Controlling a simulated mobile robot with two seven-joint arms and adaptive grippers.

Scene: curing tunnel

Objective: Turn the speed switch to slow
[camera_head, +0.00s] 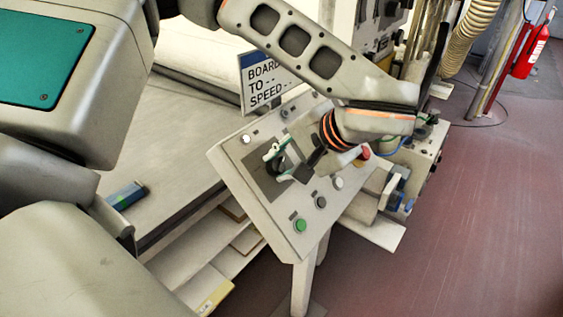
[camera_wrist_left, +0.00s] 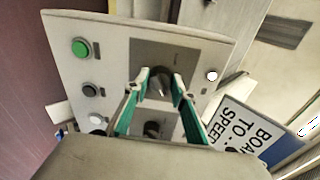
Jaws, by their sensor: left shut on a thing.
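A sloped light-grey control panel (camera_head: 229,151) stands at the middle of the head view. A rotary knob sits on its dark square plate (camera_head: 262,181), and I take it for the speed switch (camera_wrist_left: 158,86). My left gripper (camera_head: 277,160) reaches down to this plate. In the left wrist view its two green-tipped fingers (camera_wrist_left: 161,78) are on either side of the knob, shut on it. A second black knob (camera_wrist_left: 153,129) lies beyond, partly framed by the fingers. The labels and the knob's setting are too small to read. My right gripper is in neither view.
The panel also carries a green button (camera_head: 300,225), a black button (camera_head: 321,202) and a white one (camera_head: 337,183). A sign reading "BOARD TO SPEED" (camera_head: 262,80) stands behind the panel. A blue box (camera_head: 126,195) lies on the grey surface at left. Open red floor is at right.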

